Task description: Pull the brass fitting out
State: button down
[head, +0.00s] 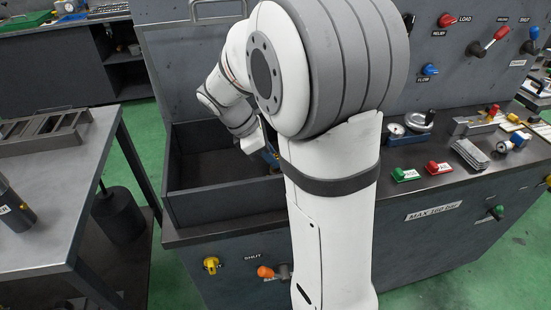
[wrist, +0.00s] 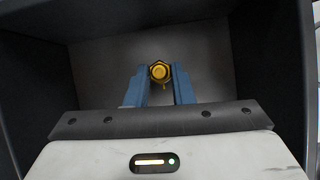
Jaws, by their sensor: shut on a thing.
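The brass fitting (wrist: 159,71) shows in the wrist view as a yellow hex part with a round centre. It sits between the tips of my gripper (wrist: 160,84), whose two blue fingers are shut on it. A small brass bit hangs just below the hex. Grey metal lies behind the fitting; I cannot tell whether it touches that surface. In the head view my gripper (head: 271,157) is low inside the dark open bin, mostly hidden by my arm, and the fitting is hidden there.
The dark bin (head: 188,205) has walls close around my gripper. A yellow valve (head: 211,265) and an orange knob (head: 265,272) are on the bench front. Gauges and green and red blocks (head: 405,174) lie on the bench to the right. A grey table (head: 75,180) stands at left.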

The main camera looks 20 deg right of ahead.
jog(key=shift+r, duration=0.2)
jog(key=shift+r+p, duration=2.35)
jog(key=shift+p, duration=0.15)
